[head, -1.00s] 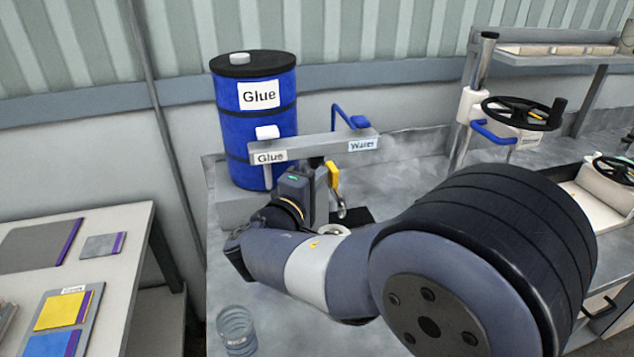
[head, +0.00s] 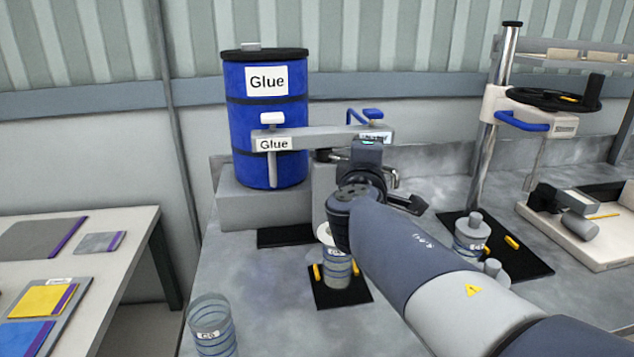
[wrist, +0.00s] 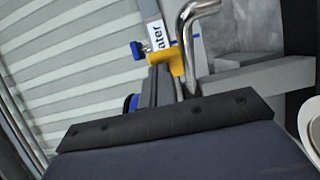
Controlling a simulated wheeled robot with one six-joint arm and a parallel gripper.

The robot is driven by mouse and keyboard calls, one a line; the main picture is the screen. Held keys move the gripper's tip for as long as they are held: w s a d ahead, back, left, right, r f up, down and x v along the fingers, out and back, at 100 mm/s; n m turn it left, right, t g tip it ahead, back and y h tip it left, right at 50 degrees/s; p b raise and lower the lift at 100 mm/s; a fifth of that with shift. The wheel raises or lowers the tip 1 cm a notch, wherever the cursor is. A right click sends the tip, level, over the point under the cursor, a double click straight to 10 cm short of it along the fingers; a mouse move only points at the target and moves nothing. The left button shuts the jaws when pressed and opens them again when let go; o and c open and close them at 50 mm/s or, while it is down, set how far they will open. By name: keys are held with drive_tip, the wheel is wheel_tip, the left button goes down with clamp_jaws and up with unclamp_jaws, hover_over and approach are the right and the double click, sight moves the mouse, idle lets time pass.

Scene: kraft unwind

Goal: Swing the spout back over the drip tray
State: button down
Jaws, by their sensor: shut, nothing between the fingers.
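The chrome spout (head: 390,176) shows in the head view beside my gripper, below the water end of the tap bar. In the wrist view the curved spout (wrist: 195,22) is at the top centre, with a yellow piece (wrist: 178,62) at its lower part. My gripper (head: 408,203) is shut and empty, close by the spout; I cannot tell whether they touch. A black flat tray (head: 285,236) lies below the glue outlet. My arm hides the surface under the spout, so I cannot tell which tray is below it.
A blue glue drum (head: 265,120) stands behind the tap bar (head: 330,138). A jar (head: 338,270) stands on a black mat in front. Another jar (head: 470,238) stands to the right, near a post with a handwheel (head: 550,98). A glass (head: 211,325) stands at front left.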

drive_tip(key=shift+w+d+b, duration=1.5)
drive_tip(key=shift+w+d, duration=0.1)
drive_tip(key=shift+w, duration=0.05)
drive_tip(key=shift+r, duration=0.1)
drive_tip(key=shift+d+r, duration=0.1)
drive_tip(key=shift+r, duration=0.1)
drive_tip(key=shift+f, duration=0.1)
